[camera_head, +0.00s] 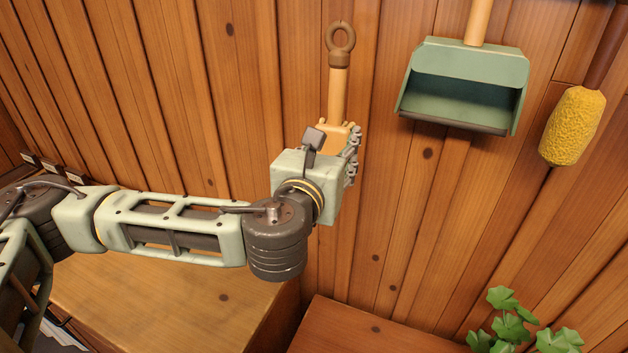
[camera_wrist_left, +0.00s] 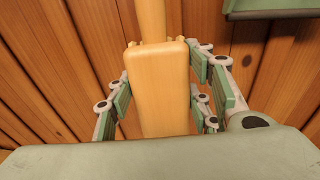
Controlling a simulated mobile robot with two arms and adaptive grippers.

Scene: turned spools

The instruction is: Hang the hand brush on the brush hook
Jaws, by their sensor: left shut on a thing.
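The hand brush (camera_head: 338,95) is upright in front of the plank wall, with a pale wooden handle and a dark brown ring at its top. My left gripper (camera_head: 338,142) is shut on its wooden block, below the handle. In the left wrist view the block of the hand brush (camera_wrist_left: 158,88) stands between the fingers of my left gripper (camera_wrist_left: 160,95), handle pointing up. The brush hook cannot be made out; I cannot tell whether the ring is around it or only in front of it. My right gripper is out of view.
A green dustpan (camera_head: 465,85) hangs on the wall right of the brush, with a yellow duster (camera_head: 572,126) beyond it. A wooden cabinet top (camera_head: 170,300) lies below my left arm. A green plant (camera_head: 510,325) is at the lower right. The wall left of the brush is bare.

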